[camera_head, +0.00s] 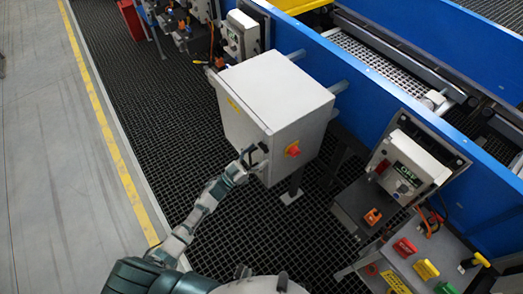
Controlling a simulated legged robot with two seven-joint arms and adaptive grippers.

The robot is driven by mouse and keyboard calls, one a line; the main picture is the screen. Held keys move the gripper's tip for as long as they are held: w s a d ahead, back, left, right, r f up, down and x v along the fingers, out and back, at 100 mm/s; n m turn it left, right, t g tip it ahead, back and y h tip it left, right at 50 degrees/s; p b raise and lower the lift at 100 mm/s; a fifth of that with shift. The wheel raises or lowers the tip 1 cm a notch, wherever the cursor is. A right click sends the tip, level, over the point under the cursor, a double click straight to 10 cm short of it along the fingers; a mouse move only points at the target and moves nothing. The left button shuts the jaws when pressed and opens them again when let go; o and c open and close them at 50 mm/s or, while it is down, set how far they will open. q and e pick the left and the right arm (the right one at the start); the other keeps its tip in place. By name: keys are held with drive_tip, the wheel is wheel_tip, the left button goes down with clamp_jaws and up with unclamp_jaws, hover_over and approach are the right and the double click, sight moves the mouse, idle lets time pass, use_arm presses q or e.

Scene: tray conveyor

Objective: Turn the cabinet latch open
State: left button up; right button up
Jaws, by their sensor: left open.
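The light grey cabinet (270,88) stands in the middle of the view, mounted by the blue rail, with its door side facing down and left. My left gripper (256,158) is at the lower front corner of the cabinet, close to its front face. It is open, with dark fingers; I cannot tell whether they touch the cabinet. No latch shows clearly; the gripper may cover it. My right gripper is not in view.
A blue conveyor rail (365,95) runs behind the cabinet. A control box (408,165) and a panel with coloured switches (425,262) stand at the right. Another box (241,35) is behind the cabinet. Dark grating (150,110) at the left is clear.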

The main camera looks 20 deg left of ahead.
use_arm(q)
drive_tip(key=shift+w+a+r, duration=0.15)
drive_tip(key=shift+w+r, duration=0.15)
drive_tip(key=shift+w, duration=0.5)
drive_tip(key=shift+d, duration=0.45)
drive_tip(key=c, duration=1.2)
drive_tip(key=shift+o, duration=0.2)
drive_tip(key=shift+a, duration=0.1)
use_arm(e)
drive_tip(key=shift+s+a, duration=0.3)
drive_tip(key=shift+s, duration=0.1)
